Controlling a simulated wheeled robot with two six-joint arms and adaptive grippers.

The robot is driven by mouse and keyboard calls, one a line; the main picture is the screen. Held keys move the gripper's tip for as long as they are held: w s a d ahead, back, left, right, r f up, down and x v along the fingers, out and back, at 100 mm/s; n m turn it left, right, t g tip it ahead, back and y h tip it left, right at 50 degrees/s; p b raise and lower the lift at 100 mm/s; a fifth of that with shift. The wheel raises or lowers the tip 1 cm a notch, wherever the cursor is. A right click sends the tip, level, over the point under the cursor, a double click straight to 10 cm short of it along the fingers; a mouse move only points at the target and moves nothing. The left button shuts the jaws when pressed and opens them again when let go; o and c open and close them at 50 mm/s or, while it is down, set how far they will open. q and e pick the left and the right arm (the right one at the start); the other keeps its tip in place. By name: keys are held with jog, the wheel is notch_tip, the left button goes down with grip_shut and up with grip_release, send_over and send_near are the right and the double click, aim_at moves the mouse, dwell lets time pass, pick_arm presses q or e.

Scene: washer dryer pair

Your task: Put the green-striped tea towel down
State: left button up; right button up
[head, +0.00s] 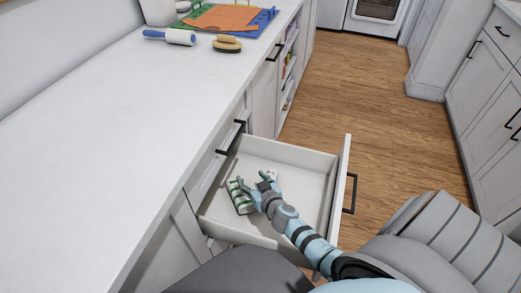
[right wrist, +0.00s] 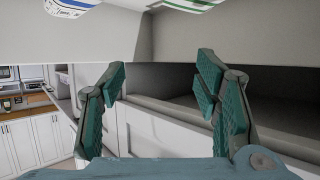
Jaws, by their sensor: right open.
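The green-striped tea towel (head: 239,199) lies in the open drawer, near its left side. A green-striped edge of cloth also shows at the top of the right wrist view (right wrist: 198,4). My right gripper (head: 254,184) reaches into the drawer beside and partly over the towel. Its two fingers stand apart in the right wrist view (right wrist: 160,80), with nothing between them. Whether a finger touches the towel cannot be told. My left gripper is not in view.
The drawer (head: 318,168) is pulled out, with bare floor to its right. A blue-striped item (right wrist: 66,8) shows in the right wrist view. A lint roller (head: 172,37) and a brush (head: 227,44) lie on the counter (head: 110,110), which is mostly clear.

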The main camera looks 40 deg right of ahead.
jog(key=p+v, duration=0.1)
jog(key=v, duration=0.8)
jog(key=shift+s, duration=0.15)
jog(key=shift+r, duration=0.1)
